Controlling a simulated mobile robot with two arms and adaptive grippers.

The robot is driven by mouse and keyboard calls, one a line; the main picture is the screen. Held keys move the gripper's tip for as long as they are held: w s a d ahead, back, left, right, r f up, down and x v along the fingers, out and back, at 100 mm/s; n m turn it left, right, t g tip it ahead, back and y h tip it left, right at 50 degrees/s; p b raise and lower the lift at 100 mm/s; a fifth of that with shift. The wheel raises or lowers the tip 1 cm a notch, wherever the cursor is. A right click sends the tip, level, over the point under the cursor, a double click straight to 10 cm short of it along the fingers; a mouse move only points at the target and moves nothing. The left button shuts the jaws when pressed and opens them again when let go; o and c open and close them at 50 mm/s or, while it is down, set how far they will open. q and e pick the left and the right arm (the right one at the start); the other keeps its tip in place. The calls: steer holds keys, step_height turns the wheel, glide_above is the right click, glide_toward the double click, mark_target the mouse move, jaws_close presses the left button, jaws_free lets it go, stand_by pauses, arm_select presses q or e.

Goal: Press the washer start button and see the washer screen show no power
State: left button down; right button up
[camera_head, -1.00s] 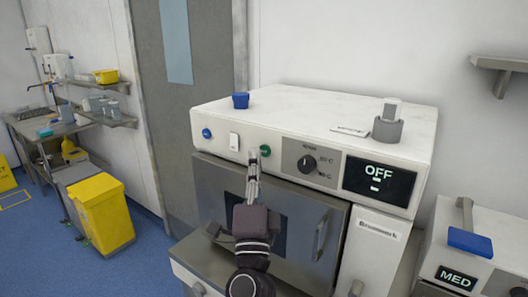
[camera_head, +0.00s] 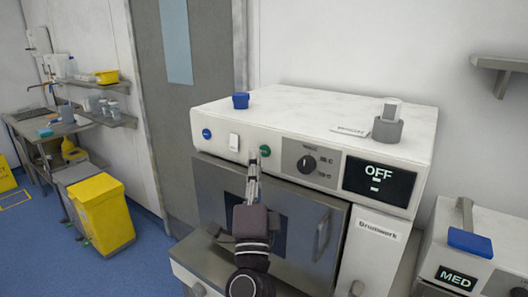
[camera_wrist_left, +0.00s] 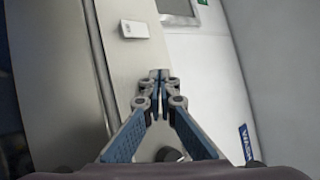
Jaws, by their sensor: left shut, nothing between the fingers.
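The washer (camera_head: 215,170) is a white boxy machine with a dark screen (camera_head: 380,180) that reads OFF. Its front panel carries a blue button (camera_head: 206,134), a white switch (camera_head: 234,142), a green button (camera_head: 265,151) and a black knob (camera_head: 306,163). My left gripper (camera_head: 254,156) is shut and empty in front of the panel, its tips just left of and slightly below the green button. I cannot tell whether they touch the panel. In the left wrist view the closed fingers (camera_wrist_left: 159,76) meet at the tips, and no button shows clearly there. My right gripper is not in view.
A neighbouring unit (camera_head: 490,260) with a MED display is at right. A yellow bin (camera_head: 103,212) stands on the floor at left.

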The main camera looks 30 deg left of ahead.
arm_select(q)
steer(key=shift+w, duration=0.45)
steer(key=shift+w+b, duration=0.35)
stand_by(0.7)
steer(key=shift+s, duration=0.8)
steer(key=shift+s+a, duration=0.15)
steer(key=shift+s, duration=2.35)
